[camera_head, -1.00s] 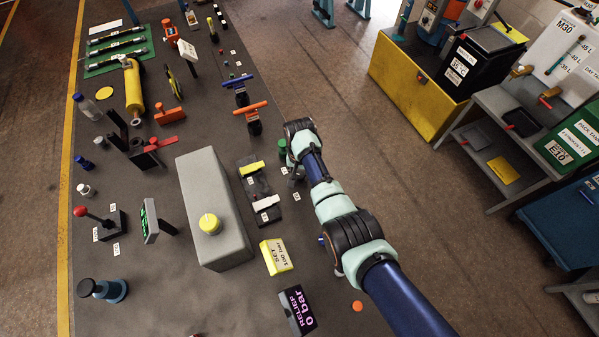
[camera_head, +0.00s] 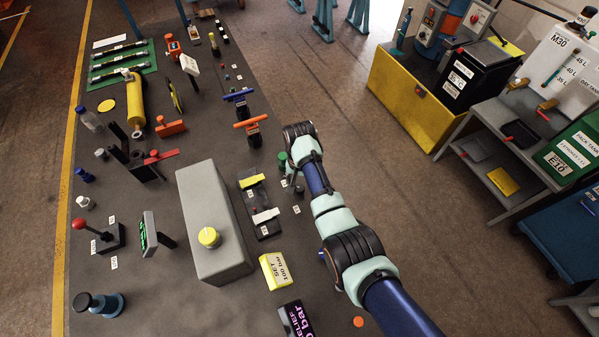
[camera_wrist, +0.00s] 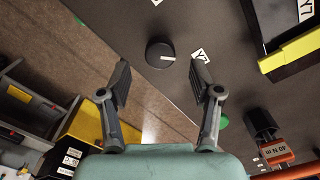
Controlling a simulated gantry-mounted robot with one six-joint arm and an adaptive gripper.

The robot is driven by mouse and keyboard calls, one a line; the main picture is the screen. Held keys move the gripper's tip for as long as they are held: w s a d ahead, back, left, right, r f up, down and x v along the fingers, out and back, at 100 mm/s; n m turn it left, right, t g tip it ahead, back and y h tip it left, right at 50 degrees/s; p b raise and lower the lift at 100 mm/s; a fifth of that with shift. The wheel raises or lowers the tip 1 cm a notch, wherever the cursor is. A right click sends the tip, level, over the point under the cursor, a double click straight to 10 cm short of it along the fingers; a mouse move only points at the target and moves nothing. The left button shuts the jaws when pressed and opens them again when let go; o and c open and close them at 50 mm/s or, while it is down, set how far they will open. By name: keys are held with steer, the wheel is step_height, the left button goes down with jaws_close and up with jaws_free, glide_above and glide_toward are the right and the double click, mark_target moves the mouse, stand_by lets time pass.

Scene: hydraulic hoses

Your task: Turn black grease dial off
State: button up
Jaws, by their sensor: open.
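The black grease dial (camera_wrist: 160,54) is a round knob with a white pointer mark, on the dark grey bench top in the wrist view. The mark points toward the right of that view. My gripper (camera_wrist: 162,76) is open, with one finger to each side below the dial in the picture. Nothing is between the fingertips, and they look apart from the dial. White labels lie around the dial, one (camera_wrist: 201,55) just to its right.
A green knob (camera_head: 282,158) is close beside my wrist. An orange disc (camera_head: 358,321) lies near the bench's right edge. Floor right of the bench is open.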

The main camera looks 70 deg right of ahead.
mark_target(299, 187)
step_height(299, 187, up, 8)
steer(key=shift+r, duration=0.1)
stand_by(0.6)
